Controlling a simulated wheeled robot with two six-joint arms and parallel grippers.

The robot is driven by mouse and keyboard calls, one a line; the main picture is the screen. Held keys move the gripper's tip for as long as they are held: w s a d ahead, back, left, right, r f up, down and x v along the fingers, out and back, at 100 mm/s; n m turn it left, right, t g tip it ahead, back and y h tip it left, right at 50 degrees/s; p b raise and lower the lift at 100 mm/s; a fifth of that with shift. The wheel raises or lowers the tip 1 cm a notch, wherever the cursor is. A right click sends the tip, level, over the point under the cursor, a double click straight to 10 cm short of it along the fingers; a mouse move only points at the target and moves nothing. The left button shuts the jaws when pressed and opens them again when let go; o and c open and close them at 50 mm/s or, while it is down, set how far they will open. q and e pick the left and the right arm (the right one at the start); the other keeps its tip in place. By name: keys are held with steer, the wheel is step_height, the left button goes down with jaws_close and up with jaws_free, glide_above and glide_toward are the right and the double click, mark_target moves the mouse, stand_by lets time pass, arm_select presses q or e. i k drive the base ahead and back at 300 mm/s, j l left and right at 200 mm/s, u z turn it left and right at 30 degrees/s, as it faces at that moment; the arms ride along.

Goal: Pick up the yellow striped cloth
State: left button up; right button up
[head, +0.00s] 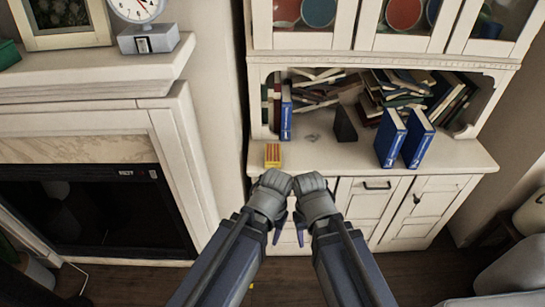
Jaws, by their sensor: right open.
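A small yellow thing with red stripes (273,155), block-like and apparently the folded cloth, lies at the front left of the white cabinet's counter. My left gripper (278,232) and right gripper (301,234) are close together in front of the cabinet, below the counter edge in the picture. Both are apart from the cloth. The right gripper is open and nothing shows in it. The left gripper's fingers are seen too poorly to tell their opening. My grey wrists show just below the cloth and hide part of the cabinet front.
Two blue books (404,139) stand on the counter (345,158) at right, with a dark wedge-shaped object (345,124) left of them. Piled books fill the shelf behind. A fireplace (90,205) is at left. A grey seat (505,275) is at lower right. Counter beside the cloth is clear.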

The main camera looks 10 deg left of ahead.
mark_target(272, 152)
steer(key=i+l+u, duration=0.1)
steer(key=l, duration=0.25)
steer(key=i+l+u, duration=0.1)
steer(key=i+l, duration=0.2)
steer(key=i+l+u, duration=0.1)
steer(key=l, duration=0.35)
steer(key=i, duration=0.1)
